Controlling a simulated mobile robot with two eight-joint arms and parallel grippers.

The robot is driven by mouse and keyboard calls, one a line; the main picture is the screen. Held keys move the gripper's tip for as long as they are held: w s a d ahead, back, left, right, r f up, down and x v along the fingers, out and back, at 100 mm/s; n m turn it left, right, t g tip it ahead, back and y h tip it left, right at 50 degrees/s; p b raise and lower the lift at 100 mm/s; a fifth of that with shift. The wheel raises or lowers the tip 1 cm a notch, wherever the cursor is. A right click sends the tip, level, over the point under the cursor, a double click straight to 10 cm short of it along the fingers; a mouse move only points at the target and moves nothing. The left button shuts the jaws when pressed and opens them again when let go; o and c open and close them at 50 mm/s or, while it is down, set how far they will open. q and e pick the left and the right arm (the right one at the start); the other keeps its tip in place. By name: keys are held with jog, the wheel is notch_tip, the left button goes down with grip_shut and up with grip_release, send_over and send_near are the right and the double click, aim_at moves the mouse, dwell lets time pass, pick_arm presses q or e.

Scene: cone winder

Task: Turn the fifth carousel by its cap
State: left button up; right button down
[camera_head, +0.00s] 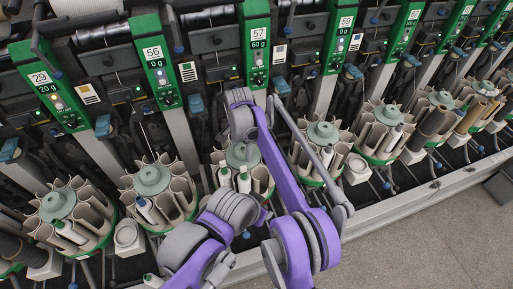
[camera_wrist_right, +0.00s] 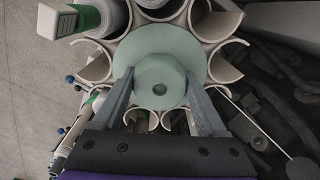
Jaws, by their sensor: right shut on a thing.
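A carousel with a pale green round cap (camera_head: 238,156) and a ring of beige tubes stands below the unit marked 57. My right gripper (camera_wrist_right: 160,84) is shut on this knob, one grey finger on each side. In the head view my purple arm hides most of the gripper and the right part of the cap. My left gripper is not in view.
Similar carousels stand close on both sides, one to the left (camera_head: 150,180) and one to the right (camera_head: 323,133). White cups (camera_head: 357,168) stand between them. The machine's panels rise behind. Clear grey floor (camera_head: 430,235) lies in front of the rail.

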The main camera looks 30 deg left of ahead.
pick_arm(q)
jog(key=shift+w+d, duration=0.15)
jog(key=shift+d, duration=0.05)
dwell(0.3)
pick_arm(e)
grip_release()
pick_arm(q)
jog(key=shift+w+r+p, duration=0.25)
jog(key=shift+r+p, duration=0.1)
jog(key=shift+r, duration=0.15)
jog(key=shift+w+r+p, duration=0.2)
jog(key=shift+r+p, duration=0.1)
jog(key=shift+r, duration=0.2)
pick_arm(e)
notch_tip(320, 180, up, 11)
